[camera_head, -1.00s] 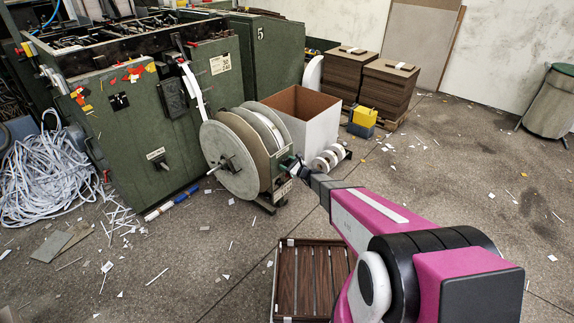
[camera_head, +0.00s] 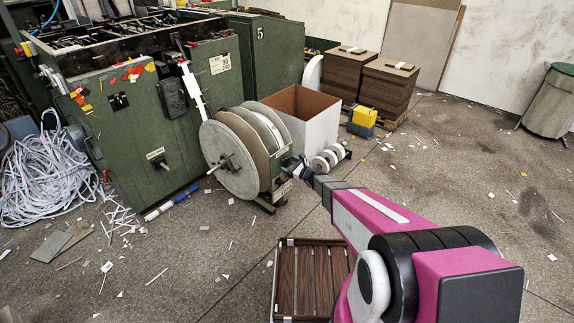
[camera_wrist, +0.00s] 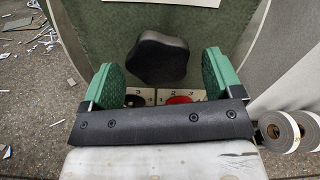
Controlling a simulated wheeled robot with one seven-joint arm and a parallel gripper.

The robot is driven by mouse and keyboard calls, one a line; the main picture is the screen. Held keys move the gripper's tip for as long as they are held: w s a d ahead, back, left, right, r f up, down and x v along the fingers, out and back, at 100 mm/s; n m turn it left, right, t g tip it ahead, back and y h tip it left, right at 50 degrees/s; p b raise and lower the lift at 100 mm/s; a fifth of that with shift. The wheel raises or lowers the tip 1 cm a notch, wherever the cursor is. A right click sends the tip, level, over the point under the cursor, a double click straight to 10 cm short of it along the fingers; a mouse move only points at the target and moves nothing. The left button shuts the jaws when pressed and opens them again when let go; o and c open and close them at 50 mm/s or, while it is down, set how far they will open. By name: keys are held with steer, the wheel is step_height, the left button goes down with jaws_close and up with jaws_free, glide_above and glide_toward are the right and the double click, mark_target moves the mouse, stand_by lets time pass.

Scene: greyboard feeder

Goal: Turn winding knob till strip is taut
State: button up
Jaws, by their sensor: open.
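The black lobed winding knob (camera_wrist: 158,58) is in the wrist view, on a green panel of the reel stand. My gripper (camera_wrist: 160,65) is open, with one green pad on each side of the knob. A gap shows between each pad and the knob, so neither pad visibly touches it. In the head view my gripper (camera_head: 292,164) is at the right side of the reel (camera_head: 231,157), and the knob is hidden there. The white strip (camera_head: 193,88) runs from the green machine (camera_head: 130,120) down to the reel; I cannot tell how taut it is.
A small plate with numbers and a red part (camera_wrist: 180,99) lies just below the knob. White rolls (camera_head: 327,160) and a large open box (camera_head: 310,120) stand near the reel. A slatted crate (camera_head: 311,280) is below my arm. Tangled strip (camera_head: 45,180) lies at left.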

steer(key=v, duration=0.9)
steer(key=s+d+r+n+g+h, duration=0.1)
steer(key=s+r+n+g+h, duration=0.1)
steer(key=s+r+n+g, duration=0.45)
steer(key=s+r+n+g+h, duration=0.2)
steer(key=s+r+n+g, duration=0.1)
steer(key=s+n, duration=0.55)
steer(key=s+d+r+n+h, duration=0.4)
steer(key=s+d+h, duration=0.1)
steer(key=s+d, duration=0.1)
steer(key=s+d+r+n+g+h, duration=0.1)
steer(key=s+d+r+n+h, duration=0.2)
steer(key=d, duration=0.5)
steer(key=s+r+h, duration=0.1)
steer(key=s+h, duration=0.1)
steer(key=s, duration=0.1)
steer(key=shift+s+n, duration=0.35)
steer(key=shift+n, duration=0.05)
steer(key=shift+w+f+g, duration=0.1)
steer(key=shift+g, duration=0.15)
